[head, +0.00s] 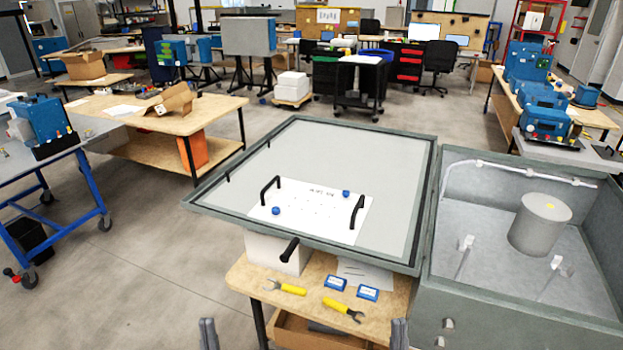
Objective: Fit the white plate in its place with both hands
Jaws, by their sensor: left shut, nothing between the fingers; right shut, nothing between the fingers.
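The white plate (318,212) lies flat on the near part of a large grey framed panel (330,150). It has a black handle at its left side and another at its right side, two blue knobs and some small printed text. My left gripper (208,334) is at the bottom edge of the view, shut and empty. My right gripper (399,334) is at the bottom edge further right, also shut and empty. Both are well in front of the plate and apart from it. Only their tips show.
A wooden table (255,283) in front of the panel holds two yellow-handled tools (290,289) and two small blue boxes (336,283). An open grey cabinet (470,200) with a grey cylinder (540,223) stands at right.

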